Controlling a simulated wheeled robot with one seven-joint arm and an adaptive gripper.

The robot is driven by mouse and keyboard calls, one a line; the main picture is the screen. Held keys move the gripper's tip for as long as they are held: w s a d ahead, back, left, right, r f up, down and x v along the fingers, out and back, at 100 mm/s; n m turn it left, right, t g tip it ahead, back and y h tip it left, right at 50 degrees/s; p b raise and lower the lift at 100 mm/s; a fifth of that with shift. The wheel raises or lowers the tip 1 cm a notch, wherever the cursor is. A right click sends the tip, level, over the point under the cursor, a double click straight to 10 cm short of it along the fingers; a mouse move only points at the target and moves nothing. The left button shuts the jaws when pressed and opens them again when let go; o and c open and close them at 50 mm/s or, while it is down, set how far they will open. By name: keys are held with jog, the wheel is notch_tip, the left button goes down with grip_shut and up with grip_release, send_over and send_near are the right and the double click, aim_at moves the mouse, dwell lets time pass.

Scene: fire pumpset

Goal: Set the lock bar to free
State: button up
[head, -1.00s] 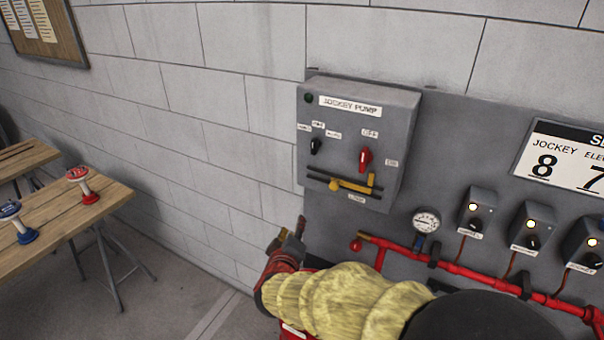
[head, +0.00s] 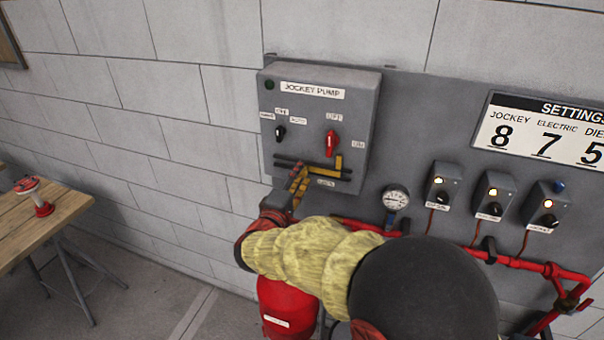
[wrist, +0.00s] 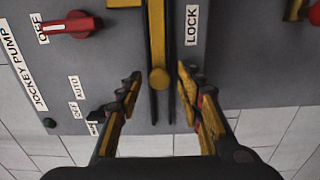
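The lock bar is a yellow bar with a round knob on black rails low on the grey jockey pump box (head: 362,82). Its upturned right end (head: 338,164) shows in the head view; my gripper hides its left part there. In the wrist view the bar (wrist: 156,35) runs down to the knob (wrist: 159,78), beside the LOCK label (wrist: 192,25). My gripper (head: 298,178) is at the box's lower left. In the wrist view its open fingers (wrist: 159,76) stand on either side of the knob, with gaps showing. The red handle (head: 332,144) above points up at OFF.
A small black selector (head: 279,133) sits on the box's left, close to a finger in the wrist view. A gauge (head: 396,198), red pipe (head: 532,265) and several small switch boxes (head: 441,186) are to the right. A wooden table (head: 40,220) stands at left.

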jog(key=shift+x, duration=0.85)
jog(key=c, duration=0.3)
grip_shut()
